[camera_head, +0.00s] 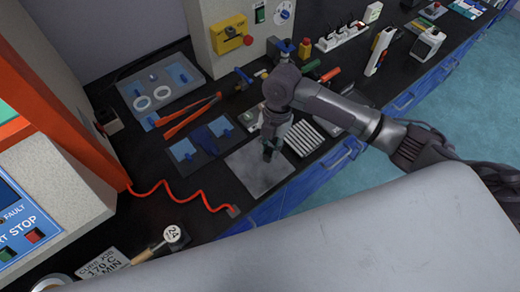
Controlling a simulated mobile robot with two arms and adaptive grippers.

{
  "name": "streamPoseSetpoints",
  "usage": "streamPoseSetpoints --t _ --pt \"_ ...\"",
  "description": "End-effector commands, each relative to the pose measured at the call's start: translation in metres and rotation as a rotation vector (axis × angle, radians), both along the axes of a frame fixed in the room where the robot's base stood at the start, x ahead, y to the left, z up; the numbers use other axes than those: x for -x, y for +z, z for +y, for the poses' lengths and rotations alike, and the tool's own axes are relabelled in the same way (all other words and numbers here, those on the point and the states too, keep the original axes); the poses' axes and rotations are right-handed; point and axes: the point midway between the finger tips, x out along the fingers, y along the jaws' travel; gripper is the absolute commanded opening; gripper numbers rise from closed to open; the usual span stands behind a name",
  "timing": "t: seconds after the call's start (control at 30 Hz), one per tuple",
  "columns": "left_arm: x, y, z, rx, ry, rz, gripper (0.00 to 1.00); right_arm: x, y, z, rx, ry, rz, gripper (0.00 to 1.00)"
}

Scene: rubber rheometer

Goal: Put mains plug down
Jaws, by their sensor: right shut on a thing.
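My right gripper (268,152) points down over a grey square mat (250,181) near the front edge of the black bench. It is shut on a small dark thing, most likely the mains plug; the fingers hide most of it, and its shape is not clear. I cannot tell whether it touches the mat. My left gripper is not in view.
An orange-framed machine (65,150) stands at the left, with a red coiled cord (180,192) running to the bench front. A blue-grey tray (160,88), red tongs (190,115), a ribbed white block (305,137) and a power strip (340,36) lie around. The mat's left part is clear.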

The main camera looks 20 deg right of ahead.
Motion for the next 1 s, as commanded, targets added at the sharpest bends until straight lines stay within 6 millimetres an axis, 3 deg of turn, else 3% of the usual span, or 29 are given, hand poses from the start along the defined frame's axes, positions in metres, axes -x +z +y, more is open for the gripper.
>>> streamPoseSetpoints --t 0.23,0.6,0.97,1.0 --pt "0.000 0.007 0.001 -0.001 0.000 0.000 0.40 -0.026 -0.018 0.019 0.001 -0.001 -0.001 0.00" --pt "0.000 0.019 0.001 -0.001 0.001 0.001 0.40 -0.026 -0.058 0.021 0.002 -0.002 0.000 0.00" --pt "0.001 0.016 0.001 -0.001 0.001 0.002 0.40 -0.027 -0.064 0.020 0.001 -0.001 -0.002 0.00" --pt "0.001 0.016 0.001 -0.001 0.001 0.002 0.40 -0.027 -0.064 0.020 0.002 -0.001 -0.003 0.26"
